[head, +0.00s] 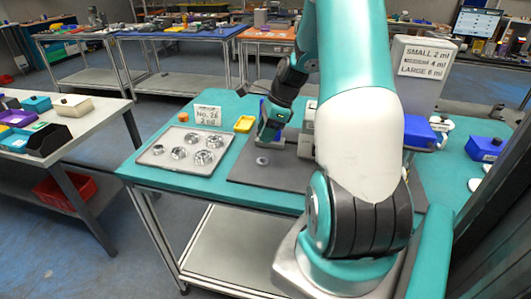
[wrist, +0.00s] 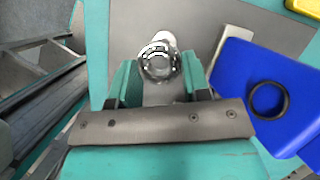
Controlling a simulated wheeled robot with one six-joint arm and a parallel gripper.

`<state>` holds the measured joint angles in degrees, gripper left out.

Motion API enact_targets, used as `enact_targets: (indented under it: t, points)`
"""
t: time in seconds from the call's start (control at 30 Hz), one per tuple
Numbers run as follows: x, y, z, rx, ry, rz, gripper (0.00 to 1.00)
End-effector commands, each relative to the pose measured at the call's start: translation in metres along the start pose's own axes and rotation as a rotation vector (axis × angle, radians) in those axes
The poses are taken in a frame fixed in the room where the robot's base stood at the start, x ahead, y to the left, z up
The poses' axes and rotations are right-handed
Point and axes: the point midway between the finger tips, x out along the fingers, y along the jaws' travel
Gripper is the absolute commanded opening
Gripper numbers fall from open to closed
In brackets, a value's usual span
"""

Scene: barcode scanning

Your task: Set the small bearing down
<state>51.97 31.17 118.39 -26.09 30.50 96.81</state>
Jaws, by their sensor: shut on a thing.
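A small metallic bearing (wrist: 158,62) sits between the teal fingers of my gripper (wrist: 160,78) in the wrist view. The gripper is shut on it. A pale round shape (wrist: 163,40) shows partly behind the bearing. In the head view, my gripper (head: 266,138) points down over the dark grey mat (head: 240,174) on the teal table. A small light grey disc (head: 262,160) lies on the mat just below the gripper. I cannot make out the held bearing in the head view.
A light tray (head: 160,160) with several metal parts lies left of the mat, beside a sign (head: 208,113) and a yellow dish (head: 244,124). A grey box with printed labels (head: 418,65) stands right. A blue object with a black ring (wrist: 235,85) lies right of the gripper.

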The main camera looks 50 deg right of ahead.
Motion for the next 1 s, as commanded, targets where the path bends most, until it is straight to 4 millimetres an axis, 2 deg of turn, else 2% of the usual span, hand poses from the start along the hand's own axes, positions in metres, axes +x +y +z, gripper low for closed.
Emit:
enact_targets:
  t: [0.1,0.27,0.47,0.63,1.0]
  points:
    - [0.021,0.0,-0.008,0.0,-0.001,0.003,0.19]
    - [0.033,0.0,-0.013,-0.001,-0.001,0.0,0.19]
    - [0.061,0.0,-0.025,0.001,-0.001,0.003,0.19]
    - [0.07,0.0,-0.029,-0.002,-0.001,0.0,0.19]
    - [0.076,-0.001,-0.031,-0.001,-0.001,-0.001,0.19]
